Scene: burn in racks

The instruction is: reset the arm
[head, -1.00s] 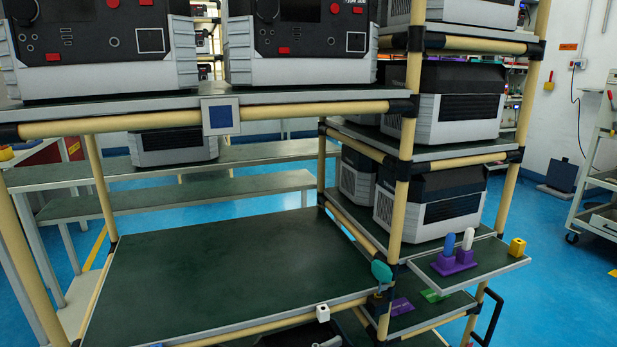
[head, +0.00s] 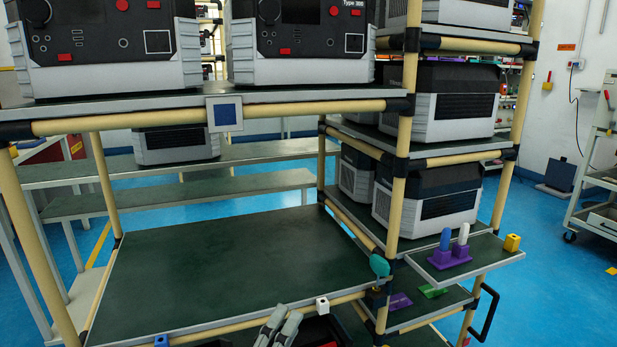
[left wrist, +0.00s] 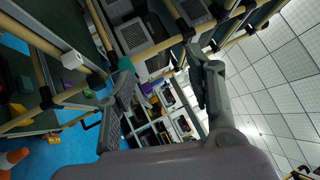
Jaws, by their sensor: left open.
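My left gripper (head: 279,327) shows at the bottom centre of the head view, with two grey fingers in front of the rack's front rail. In the left wrist view its fingers (left wrist: 164,75) are spread wide apart with nothing between them, so it is open and empty. Most of the left arm is outside the head view. My right gripper is in neither current view.
The rack's green shelf (head: 235,265) is bare. A white block (head: 322,304) sits on its front rail. A small side shelf (head: 490,262) holds a purple holder (head: 450,259) with pegs and a yellow block (head: 512,242). Several grey-black units (head: 428,199) fill other shelves.

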